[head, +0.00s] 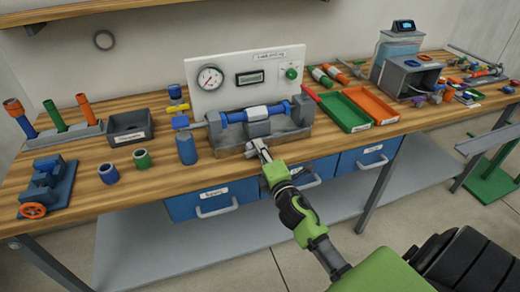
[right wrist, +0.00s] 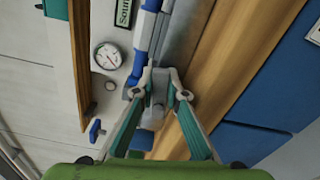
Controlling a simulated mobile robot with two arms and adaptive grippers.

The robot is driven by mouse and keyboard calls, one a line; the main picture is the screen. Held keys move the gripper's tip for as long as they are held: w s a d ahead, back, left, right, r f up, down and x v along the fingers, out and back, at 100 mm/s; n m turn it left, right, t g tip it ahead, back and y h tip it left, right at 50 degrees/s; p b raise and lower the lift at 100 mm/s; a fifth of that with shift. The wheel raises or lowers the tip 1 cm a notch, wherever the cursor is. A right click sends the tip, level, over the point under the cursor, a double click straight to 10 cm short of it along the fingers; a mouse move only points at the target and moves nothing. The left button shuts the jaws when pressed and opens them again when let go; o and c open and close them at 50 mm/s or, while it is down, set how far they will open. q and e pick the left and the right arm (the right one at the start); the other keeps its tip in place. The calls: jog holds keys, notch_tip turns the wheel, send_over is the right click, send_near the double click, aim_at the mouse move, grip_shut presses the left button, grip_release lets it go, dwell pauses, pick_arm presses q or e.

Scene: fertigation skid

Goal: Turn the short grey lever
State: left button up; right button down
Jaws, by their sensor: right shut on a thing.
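A grey fixture (head: 292,133) with a blue-and-grey horizontal cylinder (head: 256,113) stands on the bench in front of a white gauge panel (head: 246,76). My right gripper (head: 259,149) reaches in from the lower right to the fixture's front. In the right wrist view, its two fingers (right wrist: 160,85) are closed around a short grey piece (right wrist: 158,92), which looks like the short grey lever. The fingers hide much of it, so its angle is hard to tell. My left gripper is not in view.
A blue bottle (head: 187,149) and a dark grey tray (head: 130,127) stand left of the fixture. A green tray (head: 343,111) and an orange tray (head: 371,104) lie to its right. Blue drawers (head: 214,200) hang below the bench edge.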

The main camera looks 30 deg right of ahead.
jog(key=shift+f+m, duration=0.1)
jog(key=shift+m, duration=0.4)
jog(key=c, duration=2)
grip_release()
jog(key=shift+s+f, duration=0.1)
jog(key=shift+f, duration=0.05)
jog(key=shift+r+v, duration=0.1)
jog(key=shift+v, duration=1.9)
jog(key=shift+r+v, duration=0.15)
jog(key=shift+v, duration=1.8)
jog(key=shift+o, duration=0.4)
